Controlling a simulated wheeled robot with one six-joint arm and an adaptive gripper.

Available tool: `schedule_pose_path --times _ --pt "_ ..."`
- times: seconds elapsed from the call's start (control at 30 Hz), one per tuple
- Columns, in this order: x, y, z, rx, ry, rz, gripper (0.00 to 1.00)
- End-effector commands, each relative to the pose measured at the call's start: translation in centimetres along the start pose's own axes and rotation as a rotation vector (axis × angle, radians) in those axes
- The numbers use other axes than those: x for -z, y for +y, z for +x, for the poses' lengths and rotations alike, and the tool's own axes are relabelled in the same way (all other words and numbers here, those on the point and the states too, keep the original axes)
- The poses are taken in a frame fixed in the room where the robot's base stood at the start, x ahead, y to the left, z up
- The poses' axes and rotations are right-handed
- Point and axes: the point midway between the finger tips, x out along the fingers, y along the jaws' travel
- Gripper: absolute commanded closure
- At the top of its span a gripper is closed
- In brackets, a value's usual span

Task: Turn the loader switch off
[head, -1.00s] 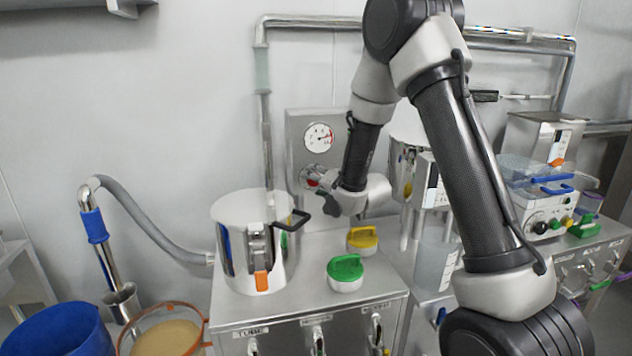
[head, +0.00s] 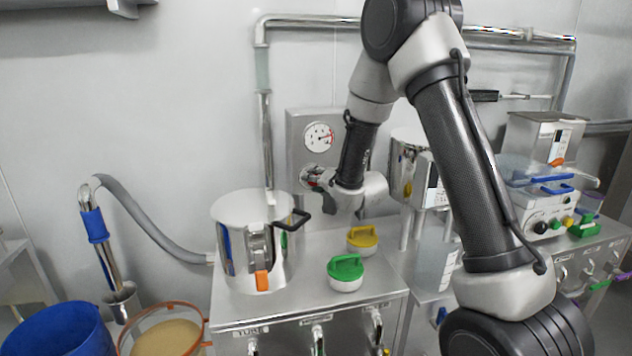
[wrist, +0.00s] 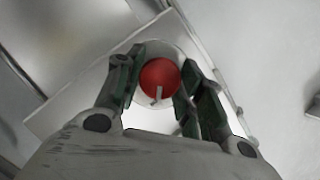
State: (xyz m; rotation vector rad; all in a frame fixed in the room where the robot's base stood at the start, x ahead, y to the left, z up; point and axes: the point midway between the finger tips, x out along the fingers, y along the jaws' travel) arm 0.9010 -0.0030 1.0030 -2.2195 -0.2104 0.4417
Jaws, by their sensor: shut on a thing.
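The loader switch, a round red knob (wrist: 160,77) with a pale pointer line, sits on a light round plate in the wrist view. My gripper (wrist: 162,85) has its fingers on both sides of the knob and is shut on it. The pointer line runs toward the bottom of the wrist picture. In the head view, my gripper (head: 322,182) reaches the grey wall panel (head: 296,140) below a round gauge (head: 318,136). There the gripper covers most of the switch.
A steel pot (head: 230,240) with a black handle stands on the steel cabinet left of my arm. Green-lidded (head: 345,270) and yellow-lidded (head: 362,240) jars stand below my gripper.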

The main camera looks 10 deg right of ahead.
Motion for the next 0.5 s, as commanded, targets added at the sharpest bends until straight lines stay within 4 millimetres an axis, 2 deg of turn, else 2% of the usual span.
schedule_pose_path --times 0.5 --pt "-0.06 -0.29 0.04 -0.157 0.0 -0.379 0.86"
